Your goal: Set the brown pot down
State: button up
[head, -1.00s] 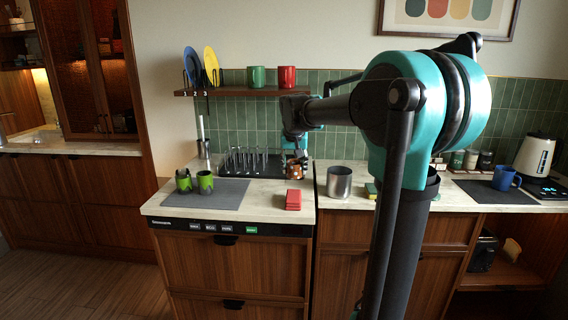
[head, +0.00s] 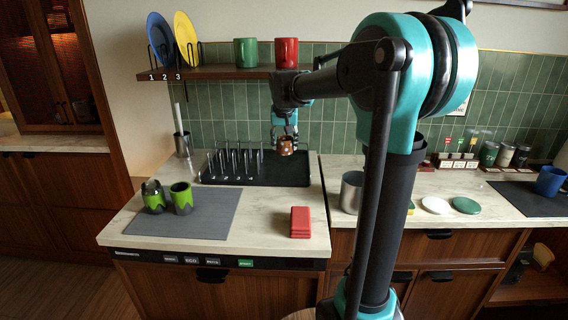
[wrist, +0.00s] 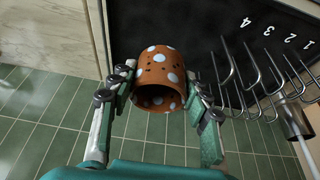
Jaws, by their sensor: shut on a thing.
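The brown pot (head: 287,147) is a small orange-brown cup with pale blue dots. My gripper (head: 284,138) is shut on it, above the right part of the black rack tray (head: 285,172). In the wrist view the pot (wrist: 160,62) sits between the two fingers of my gripper (wrist: 160,88), its open mouth towards the bottom of the picture. The tray (wrist: 200,20) shows behind it, and the metal prongs (wrist: 262,78) are to its right. The pot looks clear of the tray, but the gap is hard to judge.
Green cups (head: 181,198) stand on a grey mat (head: 205,222) at the left. A red stack (head: 300,221) lies near the counter front. A metal canister (head: 351,192) stands right of the tray. A shelf (head: 215,72) with plates and mugs hangs above. Bare counter surrounds the red stack.

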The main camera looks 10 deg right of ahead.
notch_tip(320, 180, down, 8)
jog(key=shift+f, duration=0.2)
jog(key=shift+f, duration=0.1)
dwell(0.3)
jog(key=o, duration=1.3)
jog(key=shift+o, duration=0.2)
jog(key=v, duration=1.2)
